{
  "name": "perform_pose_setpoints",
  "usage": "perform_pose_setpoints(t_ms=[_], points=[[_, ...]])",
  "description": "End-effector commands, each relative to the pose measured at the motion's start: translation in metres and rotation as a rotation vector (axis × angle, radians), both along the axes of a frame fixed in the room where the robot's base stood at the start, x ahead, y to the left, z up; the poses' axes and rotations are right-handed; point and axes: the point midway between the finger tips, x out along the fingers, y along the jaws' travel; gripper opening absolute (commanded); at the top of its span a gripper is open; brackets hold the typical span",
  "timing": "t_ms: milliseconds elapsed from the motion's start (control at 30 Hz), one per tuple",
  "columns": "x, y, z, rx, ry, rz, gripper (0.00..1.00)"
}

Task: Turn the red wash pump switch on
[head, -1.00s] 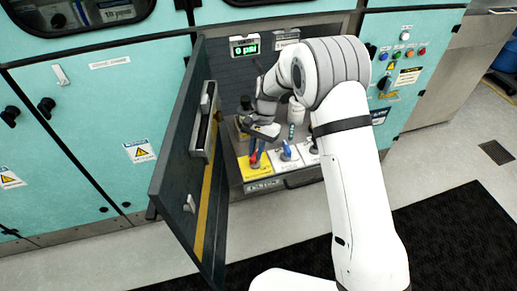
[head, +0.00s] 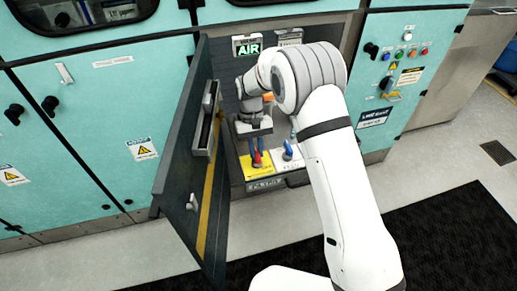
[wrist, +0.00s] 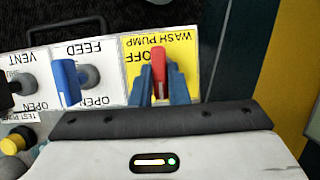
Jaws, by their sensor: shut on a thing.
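The red wash pump switch (wrist: 159,70) stands on a yellow panel labelled WASH PUMP (wrist: 188,50), which reads upside down in the wrist view. The word OFF shows beside the handle. My gripper (wrist: 160,84) has its two blue fingers on either side of the red handle, shut on it. In the head view my gripper (head: 257,150) reaches down into the open cabinet onto the red switch (head: 257,160) above the yellow panel (head: 262,173). Any ON label is not visible. A small display (head: 247,48) above reads AIR in green.
A blue FEED handle (wrist: 67,80) and a dark VENT handle (wrist: 14,93) sit beside the switch on white panels. The open dark cabinet door (head: 186,165) stands close on the left. My arm covers the cabinet's right part.

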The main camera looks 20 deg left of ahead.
Motion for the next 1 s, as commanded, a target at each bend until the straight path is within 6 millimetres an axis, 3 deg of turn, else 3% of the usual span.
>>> perform_pose_setpoints(t_ms=[600, 633, 867, 1000], points=[[0.0009, -0.0011, 0.0001, -0.002, -0.002, 0.040, 0.00], [0.0009, -0.0011, 0.0001, -0.002, -0.002, 0.040, 0.17], [0.0003, -0.0004, 0.0000, -0.001, -0.001, 0.038, 0.36], [0.0000, -0.0001, -0.0001, -0.001, -0.001, 0.038, 0.36]])
